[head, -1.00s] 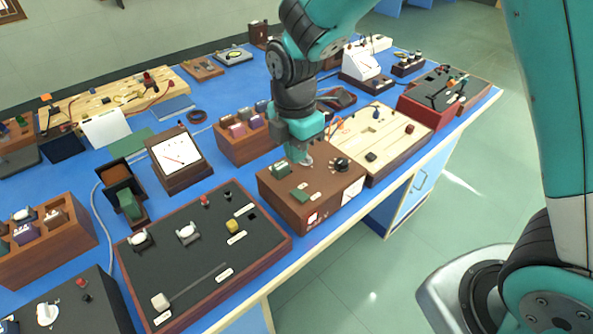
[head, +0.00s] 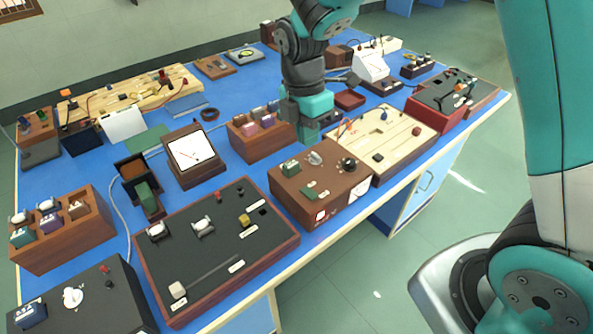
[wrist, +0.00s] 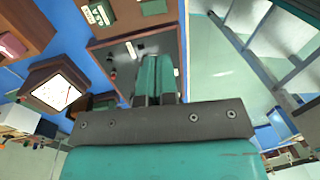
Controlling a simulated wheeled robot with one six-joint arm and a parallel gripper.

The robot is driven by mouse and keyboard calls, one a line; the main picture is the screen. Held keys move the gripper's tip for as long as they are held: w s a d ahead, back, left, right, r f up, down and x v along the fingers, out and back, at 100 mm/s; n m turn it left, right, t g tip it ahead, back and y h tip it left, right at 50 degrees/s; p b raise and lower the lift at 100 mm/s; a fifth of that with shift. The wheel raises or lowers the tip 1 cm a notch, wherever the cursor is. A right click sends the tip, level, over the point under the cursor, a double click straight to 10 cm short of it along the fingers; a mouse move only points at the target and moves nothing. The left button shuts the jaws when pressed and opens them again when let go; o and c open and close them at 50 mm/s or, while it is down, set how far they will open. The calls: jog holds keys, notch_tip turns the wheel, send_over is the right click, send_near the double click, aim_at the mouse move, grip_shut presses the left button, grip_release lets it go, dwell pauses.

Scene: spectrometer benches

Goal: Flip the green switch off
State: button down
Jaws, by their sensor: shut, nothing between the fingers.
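A brown wooden box (head: 345,200) stands near the bench's front edge in the head view. On its top are a raised green block (head: 290,168) at the back left and a flat green piece (head: 308,192) nearer the front. I cannot tell from its shape which one is the switch, or its position. My gripper (head: 313,137) is shut and empty, behind the box and apart from the green parts. Its closed fingers (wrist: 158,65) point away from the wrist camera. A green piece (wrist: 98,13) on a brown box shows at the top of the wrist view.
A clear knob (head: 315,158) and a black dial (head: 348,164) share the box top. A wooden rack (head: 262,142) stands behind left, a pale wooden board (head: 400,130) on the right, a large black panel (head: 190,260) on the left. The floor in front is clear.

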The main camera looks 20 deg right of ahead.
aim_at(313, 194)
jog(key=shift+d, duration=0.25)
jog(key=f+p, duration=0.1)
jog(key=f, duration=0.3)
jog(key=s+f+p, duration=0.1)
jog(key=f, duration=0.4)
jog(key=s+f, duration=0.1)
jog(key=f, duration=0.4)
jog(key=shift+d+p, duration=0.25)
jog(key=shift+p, duration=0.15)
